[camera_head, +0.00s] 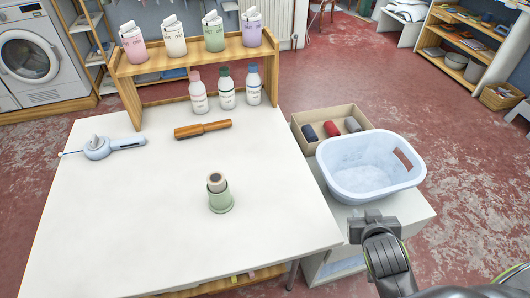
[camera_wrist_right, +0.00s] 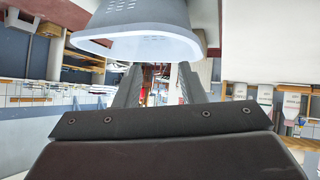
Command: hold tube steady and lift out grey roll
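A light green tube (camera_head: 221,203) stands upright on the white table, right of its middle. A grey roll (camera_head: 217,182) sticks up out of the tube's top; its lower part is hidden inside. My right gripper (camera_head: 366,218) is low and right in the head view, in front of the blue basket, well apart from the tube. In the right wrist view my right gripper (camera_wrist_right: 158,86) has its two fingers apart with nothing between them. My left gripper is not in view.
The blue basket (camera_head: 372,190) stands right of the table; its rim shows in the right wrist view. Behind it is a cardboard box (camera_head: 326,116) with rolls. Table around the tube is clear.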

